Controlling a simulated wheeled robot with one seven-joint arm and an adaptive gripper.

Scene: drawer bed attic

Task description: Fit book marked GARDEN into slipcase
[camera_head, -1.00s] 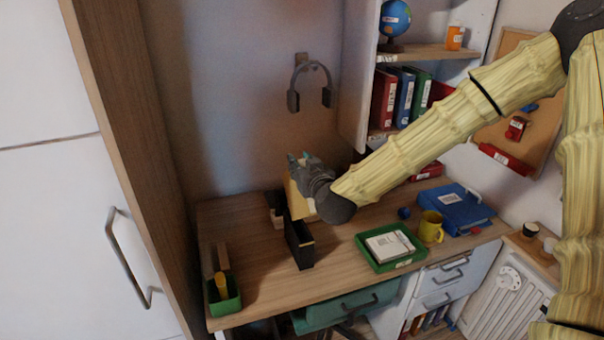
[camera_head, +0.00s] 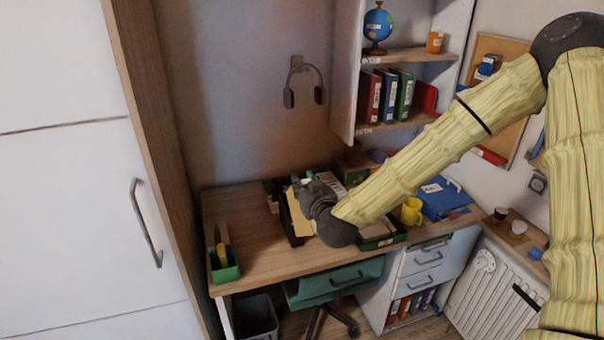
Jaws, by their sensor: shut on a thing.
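My gripper (camera_head: 308,190) is shut on a pale yellow book (camera_head: 299,217), over the back middle of the desk. No lettering on the book can be read from here. The black slipcase (camera_head: 287,218) stands on the desk, just behind and to the left of the book. The book and my gripper hide much of it. The book's lower part overlaps the slipcase in the picture, and I cannot tell whether it is inside, touching or in front.
A green tray (camera_head: 385,240) is partly hidden behind my arm. A green pen holder (camera_head: 224,267) stands at the left front. The desk's left part (camera_head: 245,221) is clear.

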